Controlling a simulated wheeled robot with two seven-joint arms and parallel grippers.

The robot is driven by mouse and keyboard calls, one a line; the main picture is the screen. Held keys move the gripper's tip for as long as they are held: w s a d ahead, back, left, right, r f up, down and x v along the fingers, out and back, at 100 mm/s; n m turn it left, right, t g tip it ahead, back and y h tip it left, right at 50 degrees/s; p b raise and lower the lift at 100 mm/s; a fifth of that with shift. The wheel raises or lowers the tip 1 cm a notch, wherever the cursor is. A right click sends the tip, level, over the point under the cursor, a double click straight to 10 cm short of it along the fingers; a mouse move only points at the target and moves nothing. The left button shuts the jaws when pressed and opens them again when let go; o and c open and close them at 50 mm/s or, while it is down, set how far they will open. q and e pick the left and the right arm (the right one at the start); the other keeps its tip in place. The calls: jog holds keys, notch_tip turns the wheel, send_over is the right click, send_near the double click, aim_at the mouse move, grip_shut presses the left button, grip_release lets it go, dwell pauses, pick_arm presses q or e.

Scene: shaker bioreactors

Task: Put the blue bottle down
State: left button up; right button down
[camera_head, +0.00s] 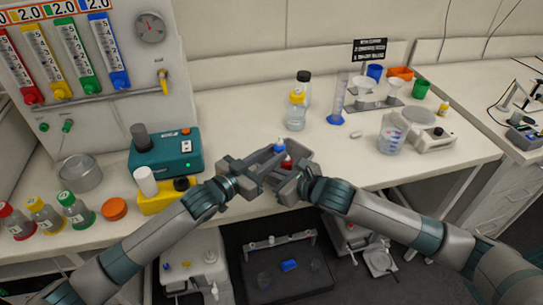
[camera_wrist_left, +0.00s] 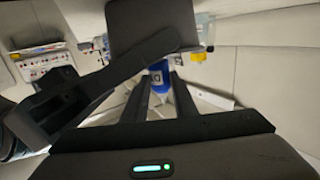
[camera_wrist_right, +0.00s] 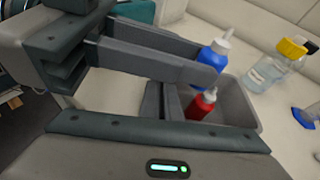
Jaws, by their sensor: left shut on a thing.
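The blue bottle (camera_head: 279,147) has a pale nozzle and is between the fingers of my left gripper (camera_head: 271,157), which is shut on it. It also shows between those fingers in the left wrist view (camera_wrist_left: 158,72). In the right wrist view the blue bottle (camera_wrist_right: 213,62) is held at the rim of a grey bin (camera_wrist_right: 240,103), beside and above a red bottle (camera_wrist_right: 200,104) standing inside the bin. My right gripper (camera_wrist_right: 161,100) has its fingers close together at the near wall of the bin; whether they grip the wall is unclear.
Behind the bin stand a yellow-capped bottle (camera_head: 296,112) and a blue-footed cylinder (camera_head: 338,104). A teal device (camera_head: 165,150) and a yellow block (camera_head: 165,196) stand to the left. A beaker (camera_head: 391,139) stands to the right. The bench between bin and beaker is mostly clear.

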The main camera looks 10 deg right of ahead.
pick_arm(q)
jog(key=shift+f, duration=0.2)
jog(key=shift+f, duration=0.65)
jog(key=o, duration=0.9)
jog(key=shift+s+f, duration=0.1)
jog(key=shift+o, duration=0.2)
jog(key=shift+s+f, duration=0.1)
jog(key=shift+d, duration=0.1)
jog(key=shift+s, duration=0.1)
jog(key=shift+r, duration=0.6)
pick_arm(e)
jog(key=shift+r, duration=0.1)
pick_arm(q)
jog(key=v, duration=1.2)
jog(key=shift+w+r, duration=0.25)
jog(key=shift+w, duration=0.05)
